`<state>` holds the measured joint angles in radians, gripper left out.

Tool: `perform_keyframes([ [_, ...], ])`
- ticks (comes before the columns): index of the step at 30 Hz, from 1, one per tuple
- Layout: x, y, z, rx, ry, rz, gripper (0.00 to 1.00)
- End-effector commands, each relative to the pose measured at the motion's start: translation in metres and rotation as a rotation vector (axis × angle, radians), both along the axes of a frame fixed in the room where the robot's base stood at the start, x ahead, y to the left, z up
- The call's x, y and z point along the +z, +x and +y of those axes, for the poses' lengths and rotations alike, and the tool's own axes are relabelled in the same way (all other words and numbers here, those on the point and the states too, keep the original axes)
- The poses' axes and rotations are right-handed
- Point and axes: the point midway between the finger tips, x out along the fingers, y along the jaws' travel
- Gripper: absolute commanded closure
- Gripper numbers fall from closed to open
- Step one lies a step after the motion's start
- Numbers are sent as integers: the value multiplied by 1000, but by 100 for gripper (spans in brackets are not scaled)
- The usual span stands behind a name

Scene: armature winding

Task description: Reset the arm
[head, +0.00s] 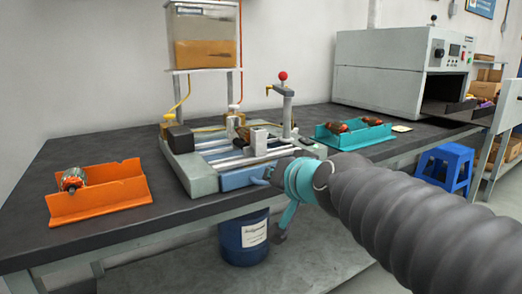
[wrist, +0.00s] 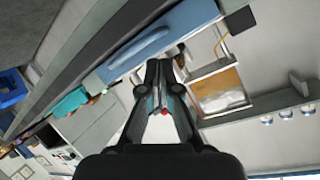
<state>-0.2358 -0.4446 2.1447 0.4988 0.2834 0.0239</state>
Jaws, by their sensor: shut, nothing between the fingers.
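My gripper (wrist: 160,64) is shut and empty in the wrist view, its two dark fingers close together at the tips. My arm reaches in from the right in the head view, ending in front of the winding machine (head: 203,180) near the bench's front edge. The gripper's fingers cannot be made out clearly there. The machine's blue front part with a handle (wrist: 140,48) shows beyond the fingertips in the wrist view, which is strongly tilted. I cannot tell whether the fingers touch anything.
An orange tray (head: 120,190) holding one armature (head: 73,178) is on the bench's left. A teal tray (head: 350,139) with armatures is right of the machine. An oven (head: 385,75) stands at the back right. A blue stool (head: 448,160) and a blue drum (head: 243,240) are on the floor.

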Motion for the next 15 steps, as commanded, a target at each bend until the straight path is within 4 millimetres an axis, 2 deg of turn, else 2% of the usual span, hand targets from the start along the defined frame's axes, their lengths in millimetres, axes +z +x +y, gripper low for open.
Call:
perform_keyframes([
  [1, -23, -20, -16, 8, -69, 53, 100],
  [3, -56, -47, -34, 22, -161, 135, 100],
  [9, -137, -124, -88, 32, -384, 372, 100],
  [12, -165, -155, -109, 28, -462, 471, 100],
  [15, -183, -178, -124, 22, -512, 541, 100],
])
